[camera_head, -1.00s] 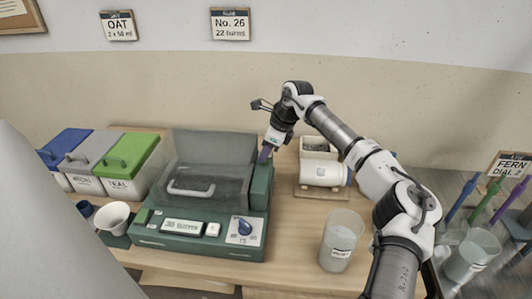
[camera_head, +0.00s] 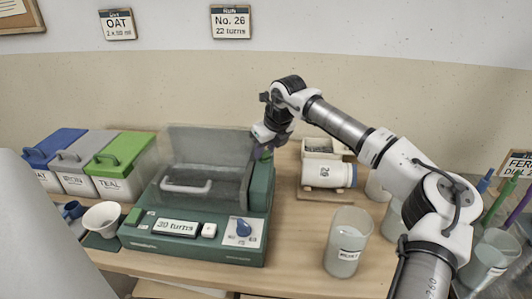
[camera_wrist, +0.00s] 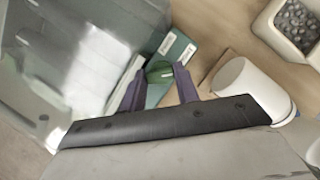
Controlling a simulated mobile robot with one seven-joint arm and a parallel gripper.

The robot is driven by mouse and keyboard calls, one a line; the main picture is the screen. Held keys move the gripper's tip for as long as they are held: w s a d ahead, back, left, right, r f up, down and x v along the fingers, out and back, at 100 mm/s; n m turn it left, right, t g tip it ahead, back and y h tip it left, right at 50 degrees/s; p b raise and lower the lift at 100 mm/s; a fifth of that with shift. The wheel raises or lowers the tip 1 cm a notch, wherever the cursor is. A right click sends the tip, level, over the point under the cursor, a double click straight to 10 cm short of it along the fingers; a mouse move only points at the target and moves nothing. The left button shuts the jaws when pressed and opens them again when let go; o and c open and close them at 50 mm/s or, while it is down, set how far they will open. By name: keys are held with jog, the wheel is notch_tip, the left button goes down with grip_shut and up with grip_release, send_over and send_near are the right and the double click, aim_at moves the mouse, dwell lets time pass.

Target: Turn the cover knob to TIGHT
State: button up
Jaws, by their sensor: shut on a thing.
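The machine (camera_head: 190,248) is a dark green box with a see-through grey cover (camera_head: 205,150) that has a white handle (camera_head: 186,187). The cover knob (camera_wrist: 160,71) is a round green knob with a pale mark at the machine's upper right edge. Two small white labels sit beside it in the wrist view, too blurred to read. My gripper (camera_head: 263,153) points down at that edge. In the wrist view my gripper (camera_wrist: 160,77) has its purple fingers shut on the knob's two sides. In the head view the knob is mostly hidden by my gripper.
The front panel has a display reading "30 turns" (camera_head: 176,227), a white button (camera_head: 209,230) and a blue dial (camera_head: 243,228). Lidded bins (camera_head: 125,168) stand at left.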

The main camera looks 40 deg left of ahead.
dwell(0.5)
jog(key=o, duration=1)
jog(key=shift+s, duration=0.1)
jog(key=shift+r, duration=0.1)
jog(key=shift+d+r+p, duration=0.1)
jog(key=shift+r+p, duration=0.25)
jog(key=shift+r, duration=0.15)
jog(key=p+v, duration=0.3)
jog(key=v, duration=0.4)
jog(key=shift+d, duration=0.2)
jog(key=shift+f, duration=0.15)
